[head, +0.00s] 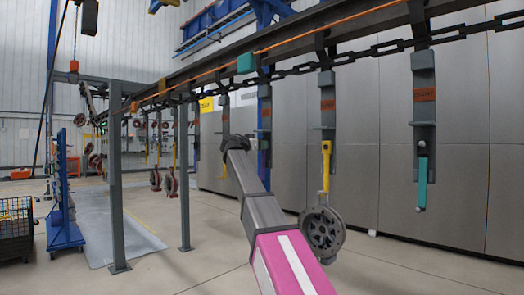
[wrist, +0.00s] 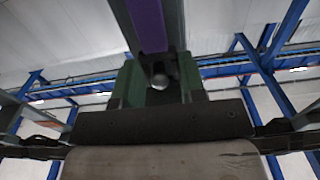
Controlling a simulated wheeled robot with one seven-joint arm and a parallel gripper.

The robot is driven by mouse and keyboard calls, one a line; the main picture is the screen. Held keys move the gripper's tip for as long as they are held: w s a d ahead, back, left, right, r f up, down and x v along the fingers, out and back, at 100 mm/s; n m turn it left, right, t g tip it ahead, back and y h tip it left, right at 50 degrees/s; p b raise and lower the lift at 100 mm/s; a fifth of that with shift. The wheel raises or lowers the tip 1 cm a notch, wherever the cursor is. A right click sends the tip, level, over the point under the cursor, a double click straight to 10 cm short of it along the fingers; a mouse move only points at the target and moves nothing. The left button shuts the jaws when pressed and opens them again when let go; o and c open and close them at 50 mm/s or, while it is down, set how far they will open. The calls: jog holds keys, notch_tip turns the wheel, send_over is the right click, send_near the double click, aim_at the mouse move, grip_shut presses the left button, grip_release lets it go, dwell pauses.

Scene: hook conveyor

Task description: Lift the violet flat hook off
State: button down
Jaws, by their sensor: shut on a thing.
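The violet flat hook (wrist: 147,24) shows in the wrist view as a flat bar running up and out of the top of the picture. Its lower end is at my gripper (wrist: 160,88), between the dark green parts on either side. A round grey knob (wrist: 160,81) shows just below the violet bar. In the head view my gripper (head: 232,148) is at the end of my raised arm, by a grey hanger (head: 225,113) under the chain. No violet shows there; my arm hides that spot. My gripper is shut on the violet hook.
To the right, a yellow hook (head: 326,165) carries a round metal part (head: 323,235), and a teal hook (head: 422,183) hangs farther right. The chain (head: 390,46) and rail run overhead. Grey posts (head: 115,180) stand left. A blue rack (head: 65,215) stands far left.

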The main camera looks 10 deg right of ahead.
jog(key=v, duration=3)
jog(key=shift+s+a+r, duration=0.2)
jog(key=shift+s+a, duration=0.05)
jog(key=shift+a, duration=0.05)
dwell(0.5)
jog(key=shift+f, duration=0.1)
